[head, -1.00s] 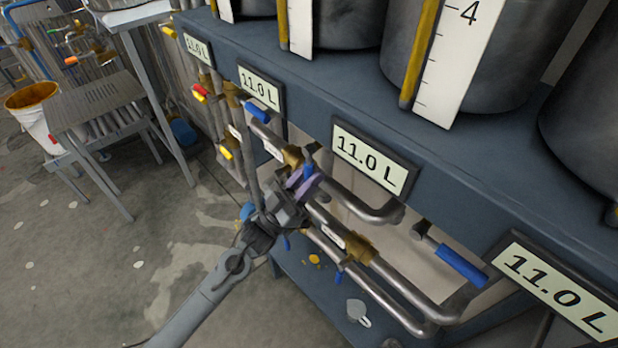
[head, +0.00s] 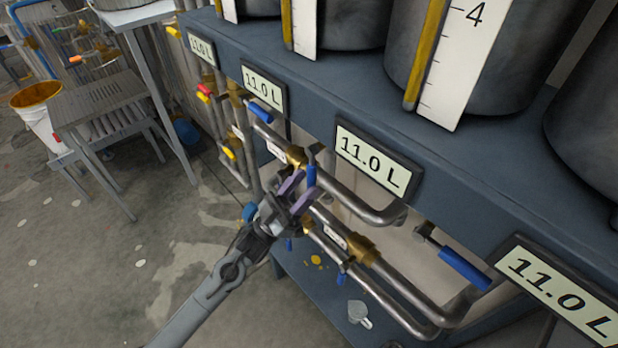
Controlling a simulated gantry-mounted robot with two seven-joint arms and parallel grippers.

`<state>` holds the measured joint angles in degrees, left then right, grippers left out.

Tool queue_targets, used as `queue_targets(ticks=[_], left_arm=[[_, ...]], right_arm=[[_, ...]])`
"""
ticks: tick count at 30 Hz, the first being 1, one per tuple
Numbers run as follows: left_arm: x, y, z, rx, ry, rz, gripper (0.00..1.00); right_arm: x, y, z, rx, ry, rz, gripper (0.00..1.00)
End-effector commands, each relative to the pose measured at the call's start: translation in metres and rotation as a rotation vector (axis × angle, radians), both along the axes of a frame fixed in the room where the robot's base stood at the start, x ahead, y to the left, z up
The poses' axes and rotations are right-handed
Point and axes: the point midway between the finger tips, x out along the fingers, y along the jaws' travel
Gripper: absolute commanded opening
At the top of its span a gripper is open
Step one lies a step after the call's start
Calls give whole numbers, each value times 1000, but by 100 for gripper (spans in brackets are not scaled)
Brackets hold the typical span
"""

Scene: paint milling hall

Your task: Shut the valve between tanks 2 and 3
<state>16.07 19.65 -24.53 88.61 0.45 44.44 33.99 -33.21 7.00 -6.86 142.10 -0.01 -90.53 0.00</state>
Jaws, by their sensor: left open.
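My left gripper (head: 297,192) is open, with its two purple fingers apart, in front of the pipes below the tank shelf. A blue valve handle (head: 311,176) stands roughly upright just beyond the fingers, by a brass valve body (head: 296,156) on the upper pipe. I cannot tell whether the fingers touch it. Several steel tanks stand on the shelf, among them one with a white scale (head: 455,60); no tank numbers can be read. Displays reading 11.0 L hang below, one near the gripper (head: 374,160). My right gripper is not in view.
Other blue handles sit on the pipes at the upper left (head: 263,113) and right (head: 464,269). A lower pipe with a brass fitting (head: 362,249) runs close to my gripper. A slatted stand (head: 98,103) and a white bucket (head: 40,118) are at left. The floor there is mostly open.

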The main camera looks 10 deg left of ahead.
Motion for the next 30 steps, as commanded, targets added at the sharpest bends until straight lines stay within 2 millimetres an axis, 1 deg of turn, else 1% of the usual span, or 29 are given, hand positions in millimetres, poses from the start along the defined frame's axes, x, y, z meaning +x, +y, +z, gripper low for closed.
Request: queue_targets(ticks=[1,6,12,18,30], left_arm=[[-4,5,-9,3,5,1,47],[-19,20,-29,1,3,1,47],[-31,34,-46,1,1,3,47],[-37,39,-53,0,1,2,47],[-37,40,-54,1,0,2,47]], right_arm=[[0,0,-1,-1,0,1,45],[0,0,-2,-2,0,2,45],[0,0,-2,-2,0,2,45],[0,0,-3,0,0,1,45],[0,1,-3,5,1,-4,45]])
